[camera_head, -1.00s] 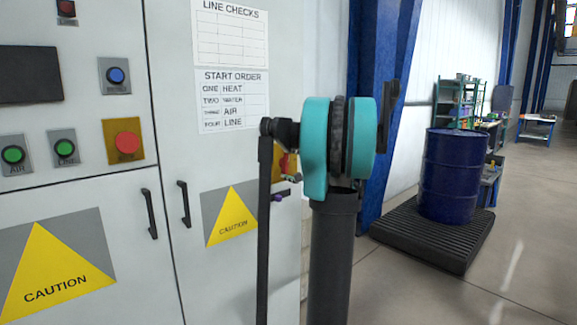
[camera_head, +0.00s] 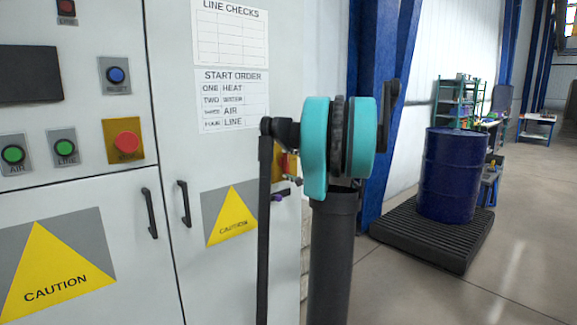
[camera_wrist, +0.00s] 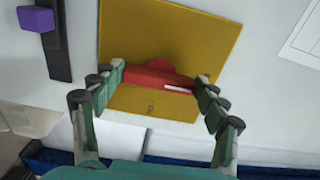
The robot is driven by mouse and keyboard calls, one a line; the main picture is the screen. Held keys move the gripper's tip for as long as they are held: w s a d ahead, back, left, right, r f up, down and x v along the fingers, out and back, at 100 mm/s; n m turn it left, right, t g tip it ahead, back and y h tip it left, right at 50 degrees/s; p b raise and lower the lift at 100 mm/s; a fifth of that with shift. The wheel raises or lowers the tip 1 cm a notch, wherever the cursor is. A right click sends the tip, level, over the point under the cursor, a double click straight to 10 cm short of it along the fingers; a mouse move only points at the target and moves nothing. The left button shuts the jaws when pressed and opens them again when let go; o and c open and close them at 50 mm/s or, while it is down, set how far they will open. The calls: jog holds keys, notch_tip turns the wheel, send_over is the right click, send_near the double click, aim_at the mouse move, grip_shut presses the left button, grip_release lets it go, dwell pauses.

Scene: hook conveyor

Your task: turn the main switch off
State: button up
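The main switch is a red handle (camera_wrist: 150,79) on a yellow plate (camera_wrist: 170,32), seen in the wrist view. The handle lies nearly level across the picture, with a white mark toward its right end. My gripper (camera_wrist: 160,77) has its fingers spread, one fingertip at each end of the handle. The tips are very close to the handle ends; I cannot tell whether they touch. In the head view only a bit of the red and yellow switch (camera_head: 291,163) shows at the cabinet's right side.
A black bar with a purple block (camera_wrist: 36,18) is beside the plate in the wrist view. The grey cabinet (camera_head: 215,285) carries buttons, including a red one (camera_head: 126,142), and black door handles (camera_head: 149,213). A blue drum (camera_head: 447,185) stands on a black pallet to the right.

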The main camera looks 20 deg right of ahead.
jog(key=o, duration=0.4)
jog(key=v, duration=1.2)
